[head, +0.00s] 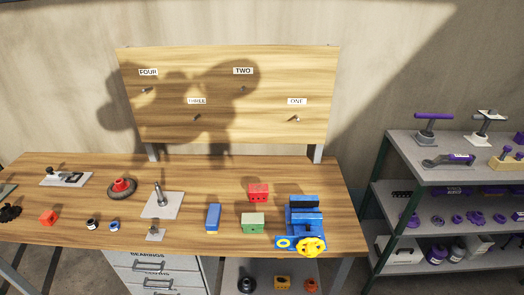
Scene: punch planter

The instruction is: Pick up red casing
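Several red things show in the head view, and I cannot tell for sure which one is the casing. A red block with small holes (258,193) sits on the wooden workbench (185,225), behind a green block and left of the blue vise. A small red cube (48,217) lies at the bench's left part. A red round part (122,185) sits in a dark ring. Neither of my grippers is in view.
A metal plate with a post (161,203) stands left. A pegboard (220,120) rises behind; shelves (450,175) stand right.

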